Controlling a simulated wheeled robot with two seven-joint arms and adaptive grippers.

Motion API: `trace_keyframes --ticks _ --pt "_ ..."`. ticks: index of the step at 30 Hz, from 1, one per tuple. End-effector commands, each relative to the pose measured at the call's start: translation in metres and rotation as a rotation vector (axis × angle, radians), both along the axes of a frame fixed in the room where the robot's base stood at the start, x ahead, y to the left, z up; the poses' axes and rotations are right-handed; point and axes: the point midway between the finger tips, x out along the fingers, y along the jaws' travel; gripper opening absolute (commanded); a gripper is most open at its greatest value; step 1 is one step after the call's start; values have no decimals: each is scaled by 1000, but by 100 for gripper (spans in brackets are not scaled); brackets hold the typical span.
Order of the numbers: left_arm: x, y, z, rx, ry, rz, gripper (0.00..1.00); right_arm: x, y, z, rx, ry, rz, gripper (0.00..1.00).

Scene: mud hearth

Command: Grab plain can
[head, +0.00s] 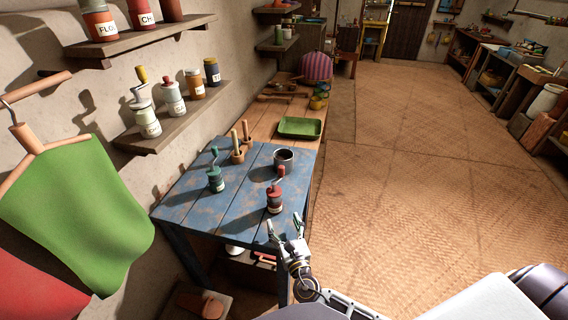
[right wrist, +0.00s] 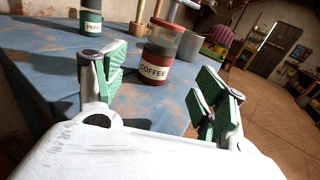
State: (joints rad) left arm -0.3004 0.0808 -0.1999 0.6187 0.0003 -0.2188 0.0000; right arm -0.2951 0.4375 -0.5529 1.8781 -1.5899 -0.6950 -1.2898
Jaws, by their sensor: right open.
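The plain can (head: 283,162) is a dark grey, open-topped metal can without a label. It stands upright on the far right part of the blue table (head: 185,205). In the right wrist view the plain can (right wrist: 191,46) is partly hidden behind the red coffee grinder (right wrist: 154,71). My right gripper (head: 285,228) is open and empty at the table's front right edge. The coffee grinder (head: 275,196) stands between it and the can. In the right wrist view my fingers (right wrist: 155,85) spread on either side of the coffee grinder without touching it. My left gripper is out of view.
A green pepper grinder (head: 215,178) stands on the left part of the table. Wooden mortars with pestles (head: 238,154) stand at the back. A green tray (head: 300,127) lies on the wooden counter beyond. Shelves with jars (head: 165,120) jut from the left wall. Floor on the right is clear.

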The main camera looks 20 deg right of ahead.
Motion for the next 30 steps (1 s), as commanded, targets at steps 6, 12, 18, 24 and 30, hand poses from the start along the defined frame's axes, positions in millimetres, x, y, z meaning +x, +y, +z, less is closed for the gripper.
trace_keyframes --ticks 6,12,18,24,30 --pt "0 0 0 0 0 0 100 0 -8 4 87 6 -42 71" --pt "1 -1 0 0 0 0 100 -2 -28 10 301 21 -148 71" --pt "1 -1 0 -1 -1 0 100 -9 -52 12 572 38 -286 71" --pt "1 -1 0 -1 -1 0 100 -20 -72 10 833 49 -425 71" --pt "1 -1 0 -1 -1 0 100 -34 -87 4 1085 57 -571 71"
